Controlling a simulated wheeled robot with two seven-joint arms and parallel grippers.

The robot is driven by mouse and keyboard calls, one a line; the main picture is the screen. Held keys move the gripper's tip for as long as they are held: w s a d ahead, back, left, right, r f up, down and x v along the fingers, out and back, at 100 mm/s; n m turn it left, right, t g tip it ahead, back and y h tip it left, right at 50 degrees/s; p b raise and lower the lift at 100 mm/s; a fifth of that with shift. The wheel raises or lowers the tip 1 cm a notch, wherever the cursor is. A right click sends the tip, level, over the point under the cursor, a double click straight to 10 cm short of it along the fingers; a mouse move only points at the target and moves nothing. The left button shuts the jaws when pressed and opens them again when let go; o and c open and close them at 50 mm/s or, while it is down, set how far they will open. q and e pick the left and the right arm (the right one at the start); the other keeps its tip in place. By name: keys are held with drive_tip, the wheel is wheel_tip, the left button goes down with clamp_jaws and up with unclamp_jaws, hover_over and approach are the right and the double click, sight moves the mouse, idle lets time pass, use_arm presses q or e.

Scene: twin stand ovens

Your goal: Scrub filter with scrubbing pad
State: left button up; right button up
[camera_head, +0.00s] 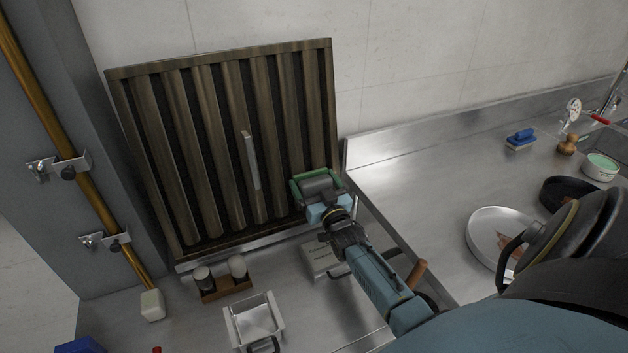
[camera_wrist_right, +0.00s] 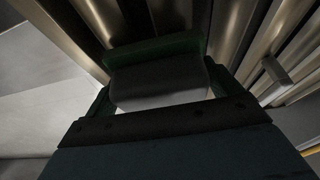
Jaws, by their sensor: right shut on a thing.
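The filter (camera_head: 215,150) is a large square panel with brownish metal slats and a frame, leaning upright against the tiled wall in the head view. A light handle (camera_head: 250,160) stands out at its middle. My right gripper (camera_head: 317,188) is at the filter's lower right part, shut on the scrubbing pad (camera_head: 330,176), which shows a green edge. The pad also shows in the right wrist view (camera_wrist_right: 155,50), close against or just before the slats (camera_wrist_right: 225,30); I cannot tell whether it touches. My left gripper is not in view.
Below the filter stand two shakers in a wooden holder (camera_head: 226,288), a metal container (camera_head: 254,320) and a small box (camera_head: 322,260). A plate (camera_head: 490,228), a dark pan (camera_head: 562,190), a blue brush (camera_head: 521,138) and a green-filled bowl (camera_head: 600,167) are at right. The right counter's middle is clear.

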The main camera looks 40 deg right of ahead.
sight(319, 185)
drive_tip(key=shift+f, duration=0.15)
drive_tip(key=shift+s+p, duration=0.25)
drive_tip(key=shift+p, duration=0.1)
drive_tip(key=s+p, duration=0.1)
drive_tip(key=s+a+r+p, duration=0.1)
drive_tip(key=s+p, duration=0.1)
drive_tip(key=s, duration=0.1)
drive_tip(key=shift+a+r+p, duration=0.15)
drive_tip(key=shift+p, duration=0.15)
drive_tip(key=s+p, duration=0.1)
drive_tip(key=s+a, duration=0.1)
drive_tip(key=s+p, duration=0.1)
drive_tip(key=s, duration=0.1)
drive_tip(key=shift+a+r+p, duration=0.15)
drive_tip(key=shift+r+p, duration=0.15)
drive_tip(key=shift+p, duration=0.05)
